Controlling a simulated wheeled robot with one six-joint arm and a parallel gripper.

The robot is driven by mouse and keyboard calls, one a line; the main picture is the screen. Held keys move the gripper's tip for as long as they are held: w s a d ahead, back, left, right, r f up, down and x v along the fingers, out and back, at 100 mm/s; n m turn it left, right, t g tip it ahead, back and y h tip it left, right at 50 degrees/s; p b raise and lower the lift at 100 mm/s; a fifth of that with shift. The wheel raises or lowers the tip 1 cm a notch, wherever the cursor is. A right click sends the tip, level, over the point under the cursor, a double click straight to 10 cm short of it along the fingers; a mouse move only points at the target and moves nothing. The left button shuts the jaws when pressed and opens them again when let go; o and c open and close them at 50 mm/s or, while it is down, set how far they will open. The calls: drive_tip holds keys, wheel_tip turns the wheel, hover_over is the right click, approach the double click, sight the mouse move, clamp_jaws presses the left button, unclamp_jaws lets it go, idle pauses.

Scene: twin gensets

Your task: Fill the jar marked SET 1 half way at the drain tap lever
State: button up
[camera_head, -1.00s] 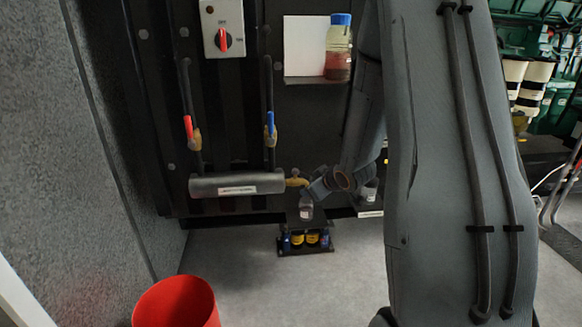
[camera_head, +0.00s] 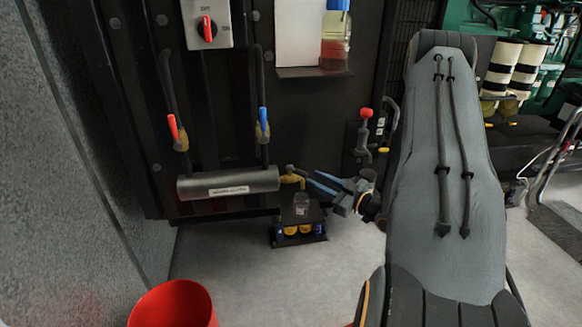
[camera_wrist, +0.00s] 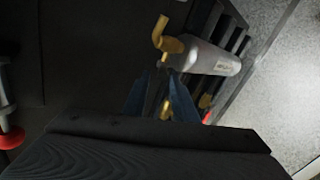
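A small clear jar (camera_head: 302,203) stands upright on a low black stand (camera_head: 312,216), below the brass tap (camera_head: 292,179) at the right end of a grey cylinder (camera_head: 228,184). Its marking is too small to read, and I cannot tell any fill. My gripper (camera_head: 311,179) is open and empty, just right of the tap and above the jar's right side. In the wrist view its two blue fingers (camera_wrist: 160,84) are apart, with the brass tap (camera_wrist: 168,42) beyond their tips. The jar is not clearly visible there.
Red (camera_head: 173,130) and blue (camera_head: 263,124) valve handles sit above the cylinder. A red-knobbed lever (camera_head: 366,114) stands on the wall to the right. A red bucket (camera_head: 172,304) is on the floor at front left. Several small items fill the stand's lower level. My arm blocks the right.

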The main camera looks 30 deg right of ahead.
sight(297, 172)
drive_tip(key=x, duration=1.1)
drive_tip(key=shift+a, duration=0.25)
clamp_jaws()
